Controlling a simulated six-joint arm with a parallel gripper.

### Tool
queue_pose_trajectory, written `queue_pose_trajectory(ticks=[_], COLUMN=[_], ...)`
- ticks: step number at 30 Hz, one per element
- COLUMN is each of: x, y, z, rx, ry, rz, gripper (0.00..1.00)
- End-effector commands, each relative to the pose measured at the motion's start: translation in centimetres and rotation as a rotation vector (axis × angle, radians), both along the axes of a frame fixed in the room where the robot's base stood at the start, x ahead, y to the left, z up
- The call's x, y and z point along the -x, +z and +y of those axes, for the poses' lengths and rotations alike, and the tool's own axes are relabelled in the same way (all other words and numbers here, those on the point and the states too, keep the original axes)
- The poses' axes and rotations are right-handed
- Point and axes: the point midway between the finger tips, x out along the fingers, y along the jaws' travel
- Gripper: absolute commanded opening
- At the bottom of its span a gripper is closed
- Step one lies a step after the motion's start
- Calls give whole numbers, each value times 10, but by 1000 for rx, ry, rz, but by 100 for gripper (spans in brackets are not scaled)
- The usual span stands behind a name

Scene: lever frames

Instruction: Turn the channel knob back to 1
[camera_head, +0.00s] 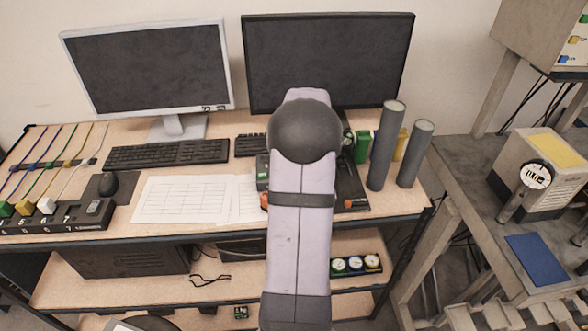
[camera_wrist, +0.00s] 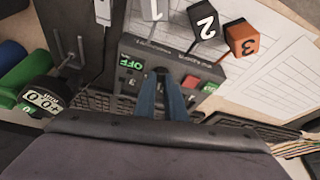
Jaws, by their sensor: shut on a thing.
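In the wrist view a dark panel (camera_wrist: 205,78) carries a green display reading OFF and a red button. My gripper (camera_wrist: 161,82), with blue fingers, is over this panel, shut on a small dark knob (camera_wrist: 160,71) whose tip shows between the fingertips. The knob's pointer and any channel marks around it cannot be read. Tags marked 1 (camera_wrist: 154,10), 2 (camera_wrist: 204,20) and 3 (camera_wrist: 242,38) stand along the panel's far side; the 3 tag is orange. In the head view my arm hides the gripper and most of the panel.
In the head view, two grey tubes (camera_head: 386,145) (camera_head: 415,153) stand right of my arm, monitors (camera_head: 328,60) behind, and paper sheets (camera_head: 185,200) left.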

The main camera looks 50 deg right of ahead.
Motion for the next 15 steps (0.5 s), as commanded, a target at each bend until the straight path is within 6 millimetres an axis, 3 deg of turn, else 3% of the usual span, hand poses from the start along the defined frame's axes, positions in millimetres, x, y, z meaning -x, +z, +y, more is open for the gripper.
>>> queue_pose_trajectory(ticks=[15], x=[2], y=[-1], z=[-6], rx=[3], ry=[442], rz=[-3], gripper=[0])
